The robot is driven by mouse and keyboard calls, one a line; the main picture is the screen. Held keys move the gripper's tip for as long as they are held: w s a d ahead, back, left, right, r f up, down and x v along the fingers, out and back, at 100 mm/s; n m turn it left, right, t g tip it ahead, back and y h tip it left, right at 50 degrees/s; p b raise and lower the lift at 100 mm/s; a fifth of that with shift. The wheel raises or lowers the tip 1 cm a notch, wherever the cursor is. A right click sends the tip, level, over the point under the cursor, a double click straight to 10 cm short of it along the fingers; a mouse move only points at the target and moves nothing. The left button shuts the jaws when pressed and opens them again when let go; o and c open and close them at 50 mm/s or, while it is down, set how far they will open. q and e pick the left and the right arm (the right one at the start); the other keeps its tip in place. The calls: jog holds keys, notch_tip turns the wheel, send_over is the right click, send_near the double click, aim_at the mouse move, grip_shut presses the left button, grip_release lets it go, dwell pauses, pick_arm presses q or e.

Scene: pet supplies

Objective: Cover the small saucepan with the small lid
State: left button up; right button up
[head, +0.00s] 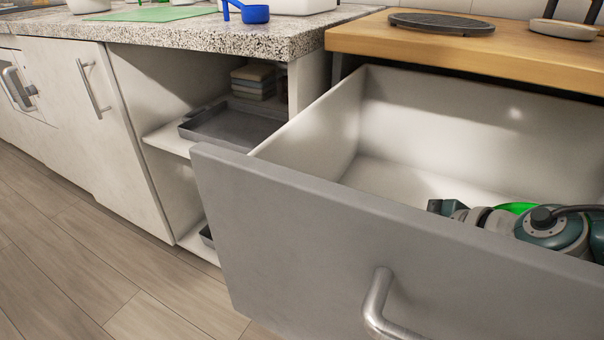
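My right arm comes in from the right and reaches into the open drawer. The gripper end (450,208) is low inside it, partly hidden by the drawer's front panel, so its fingers' opening cannot be judged. A bright green rounded thing (516,207) shows behind the arm in the drawer; only a sliver is visible, and I cannot tell whether it is the small lid. I cannot clearly identify the small saucepan. A small blue handled vessel (255,14) stands at the speckled counter's edge. My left gripper is not in view.
The grey-fronted drawer (250,190) is pulled far out; its visible left floor is bare. A dark round ridged plate (440,23) and a pale shallow dish (562,29) are on the wooden counter (365,36). Open shelves at left hold a grey tray (235,128). Floor at lower left is clear.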

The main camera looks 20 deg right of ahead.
grip_shut()
dwell(1.4)
